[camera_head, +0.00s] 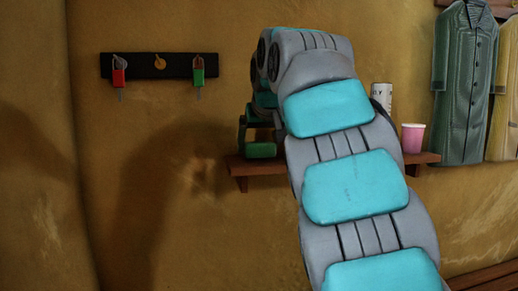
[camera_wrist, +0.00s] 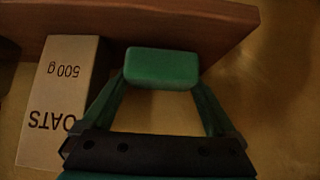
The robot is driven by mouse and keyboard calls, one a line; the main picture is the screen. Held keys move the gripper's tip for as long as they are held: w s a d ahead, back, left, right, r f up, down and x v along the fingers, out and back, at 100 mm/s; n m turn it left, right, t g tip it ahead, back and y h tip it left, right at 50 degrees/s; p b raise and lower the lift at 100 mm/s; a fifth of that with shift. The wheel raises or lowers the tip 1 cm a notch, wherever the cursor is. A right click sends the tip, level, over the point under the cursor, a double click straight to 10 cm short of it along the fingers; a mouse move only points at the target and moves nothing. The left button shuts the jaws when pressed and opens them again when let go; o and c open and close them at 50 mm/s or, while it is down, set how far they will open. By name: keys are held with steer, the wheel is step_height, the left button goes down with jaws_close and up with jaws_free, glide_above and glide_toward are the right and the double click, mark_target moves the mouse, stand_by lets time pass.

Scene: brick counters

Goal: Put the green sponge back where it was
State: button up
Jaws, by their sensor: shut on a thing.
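The green sponge (camera_wrist: 162,68) is held between my gripper's two fingertips in the wrist view. My gripper (camera_wrist: 161,76) is shut on it, with one finger at each side. In the head view the sponge (camera_head: 260,151) shows low at the left end of the wooden shelf (camera_head: 268,169), just left of my arm. It is at or just above the shelf board; I cannot tell if it touches. The shelf (camera_wrist: 225,22) runs across the top of the wrist view, behind the sponge. My arm hides the middle of the shelf in the head view.
A white oats box (camera_wrist: 58,105) stands close beside the gripper in the wrist view. A pink cup (camera_head: 413,138) and a white labelled container (camera_head: 381,96) are right of my arm. Coats (camera_head: 463,85) hang right.

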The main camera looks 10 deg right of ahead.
steer(key=shift+f, duration=0.35)
steer(key=shift+f, duration=0.2)
steer(key=o, duration=1)
steer(key=shift+c, duration=0.2)
steer(key=shift+r, duration=0.1)
steer(key=shift+d+r, duration=0.1)
steer(key=shift+r, duration=0.1)
steer(key=p+v, duration=0.1)
steer(key=v, duration=1.1)
